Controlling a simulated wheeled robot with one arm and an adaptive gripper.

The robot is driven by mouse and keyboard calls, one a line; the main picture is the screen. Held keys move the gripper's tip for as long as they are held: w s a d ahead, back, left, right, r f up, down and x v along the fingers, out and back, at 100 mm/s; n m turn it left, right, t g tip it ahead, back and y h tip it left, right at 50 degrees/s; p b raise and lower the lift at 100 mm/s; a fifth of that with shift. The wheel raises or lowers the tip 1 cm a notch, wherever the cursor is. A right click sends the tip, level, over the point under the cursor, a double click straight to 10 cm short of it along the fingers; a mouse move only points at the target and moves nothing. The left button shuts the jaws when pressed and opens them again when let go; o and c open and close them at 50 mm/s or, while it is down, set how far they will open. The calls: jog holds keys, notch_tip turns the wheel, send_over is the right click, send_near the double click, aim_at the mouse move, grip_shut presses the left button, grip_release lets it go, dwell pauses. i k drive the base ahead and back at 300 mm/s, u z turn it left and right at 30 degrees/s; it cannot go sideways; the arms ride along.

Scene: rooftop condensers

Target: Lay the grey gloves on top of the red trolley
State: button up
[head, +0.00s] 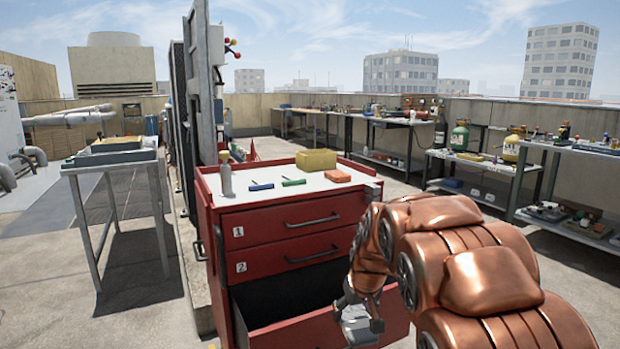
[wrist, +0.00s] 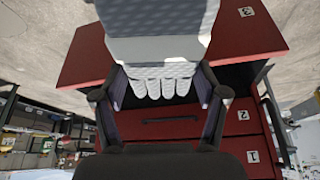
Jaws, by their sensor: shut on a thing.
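The red trolley (head: 268,263) stands in front of me with numbered drawers, and its lowest visible drawer is pulled open. Its pale top (head: 285,195) carries several small items. My gripper (head: 362,322) is low in front of the trolley, by the open drawer and below the top. It is shut on the grey gloves (wrist: 160,86), whose pale fingers show between my gripper's fingers (wrist: 161,80) in the wrist view. In the head view, my arm partly covers the trolley's right side, and only a small grey part of the gloves (head: 357,333) shows.
The top's front strip is clear. A grey table (head: 112,160) stands left; loaded shelves (head: 570,150) stand right.

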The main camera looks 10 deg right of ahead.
aim_at(249, 176)
jog(key=u, duration=0.2)
jog(key=i, duration=0.7)
jog(key=u, duration=0.85)
